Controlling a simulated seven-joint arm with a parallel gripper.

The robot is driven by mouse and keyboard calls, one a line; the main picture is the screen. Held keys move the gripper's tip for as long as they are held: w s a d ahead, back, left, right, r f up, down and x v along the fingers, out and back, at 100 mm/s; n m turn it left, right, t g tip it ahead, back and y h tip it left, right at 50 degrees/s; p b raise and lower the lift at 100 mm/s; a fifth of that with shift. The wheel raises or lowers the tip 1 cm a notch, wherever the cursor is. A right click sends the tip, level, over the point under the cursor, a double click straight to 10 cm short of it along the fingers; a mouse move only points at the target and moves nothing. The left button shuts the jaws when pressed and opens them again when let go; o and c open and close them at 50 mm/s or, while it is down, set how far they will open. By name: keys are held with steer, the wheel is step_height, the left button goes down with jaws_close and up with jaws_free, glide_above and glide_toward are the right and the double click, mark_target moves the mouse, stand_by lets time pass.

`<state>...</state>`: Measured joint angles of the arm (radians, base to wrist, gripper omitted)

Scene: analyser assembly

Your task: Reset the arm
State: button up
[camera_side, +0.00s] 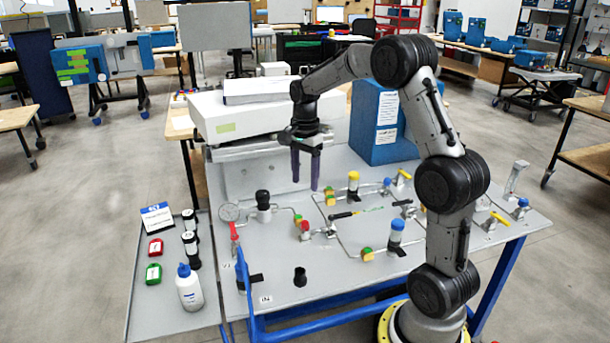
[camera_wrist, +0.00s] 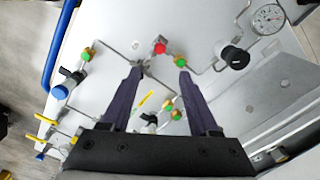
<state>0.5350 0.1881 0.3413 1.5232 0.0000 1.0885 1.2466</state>
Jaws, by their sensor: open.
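My gripper (camera_side: 306,168) hangs from the arm above the back of the grey analyser table (camera_side: 345,275), fingers pointing down. In the wrist view my gripper (camera_wrist: 161,72) shows two dark purple fingers spread apart with nothing between them. Below it is the panel with thin tubing, green and yellow fittings and a red fitting (camera_wrist: 160,47). The fingertips are clear of the fittings in the side view. My arm is bent over from the right side of the table.
A yellow-topped part (camera_side: 353,181) and a blue-topped cylinder (camera_side: 396,234) stand on the panel. A gauge (camera_side: 229,212) and black knob (camera_side: 263,198) are at left. A side shelf holds a white bottle (camera_side: 189,288), red and green items. A blue box (camera_side: 378,120) stands behind.

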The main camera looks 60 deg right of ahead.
steer(key=shift+r, duration=0.35)
steer(key=s+a+r+n+t, duration=0.2)
steer(key=s+a+r+n, duration=0.1)
steer(key=a+r, duration=0.35)
steer(key=s+a+r+n+t, duration=0.2)
steer(key=a+r, duration=0.4)
steer(key=a, duration=0.2)
steer(key=s+a+f+n, duration=0.2)
steer(key=s+a+n, duration=0.1)
steer(key=s+n, duration=0.4)
steer(key=s+a+f+n+t, duration=0.1)
steer(key=s+a+f+n, duration=0.2)
steer(key=s+n, duration=0.5)
steer(key=shift+a+f+t, duration=0.3)
steer(key=shift+a+f, duration=0.05)
steer(key=shift+a, duration=0.2)
